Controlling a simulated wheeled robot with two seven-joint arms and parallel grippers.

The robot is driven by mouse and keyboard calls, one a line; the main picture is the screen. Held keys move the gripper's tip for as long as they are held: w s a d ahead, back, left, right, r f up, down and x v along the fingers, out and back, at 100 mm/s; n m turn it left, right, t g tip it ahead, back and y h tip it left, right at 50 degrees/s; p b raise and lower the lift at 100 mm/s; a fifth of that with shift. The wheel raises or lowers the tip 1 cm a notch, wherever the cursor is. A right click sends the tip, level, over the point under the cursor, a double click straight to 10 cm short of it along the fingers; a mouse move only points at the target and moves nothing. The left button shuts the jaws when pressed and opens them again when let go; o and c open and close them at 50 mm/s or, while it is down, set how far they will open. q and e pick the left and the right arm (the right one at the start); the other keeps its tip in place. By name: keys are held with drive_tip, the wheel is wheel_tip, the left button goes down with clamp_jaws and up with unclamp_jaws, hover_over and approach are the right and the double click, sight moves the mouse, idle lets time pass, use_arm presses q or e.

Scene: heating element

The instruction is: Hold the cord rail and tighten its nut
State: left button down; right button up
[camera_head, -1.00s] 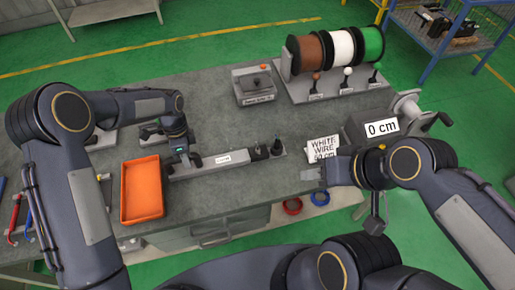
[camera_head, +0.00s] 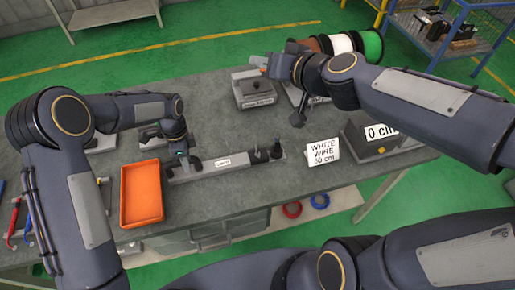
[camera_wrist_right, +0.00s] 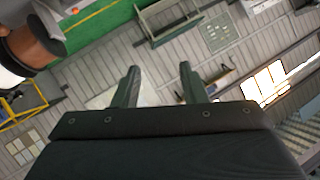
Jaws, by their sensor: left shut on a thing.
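The cord rail (camera_head: 238,165) is a long low grey bar with a white label, lying on the workbench in the head view. Dark upright fittings stand at its right end. My left gripper (camera_head: 192,163) is at the left end of the rail and is shut on it; the fingertips are small and partly hidden. I cannot pick out the nut. My right gripper (camera_head: 260,63) is raised over the back of the bench, near the grey box device. In the right wrist view its two fingers (camera_wrist_right: 160,85) are apart with nothing between them.
An orange tray (camera_head: 126,190) stands left of the rail. A grey box device (camera_head: 252,90) and wire spools (camera_head: 368,45) are at the back. The mid-bench behind the rail is clear.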

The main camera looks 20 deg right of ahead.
drive_tip(key=w+d+f+m+h, duration=0.2)
drive_tip(key=w+h, duration=0.1)
drive_tip(key=w, duration=0.5)
drive_tip(key=m+g+h, duration=0.1)
drive_tip(key=g+h, duration=0.1)
drive_tip(key=g, duration=1.1)
hover_over(257, 152)
wheel_tip(257, 152, down, 22)
wheel_tip(257, 152, down, 12)
drive_tip(key=shift+s+r, duration=0.1)
drive_tip(key=shift+c, duration=0.2)
clamp_jaws()
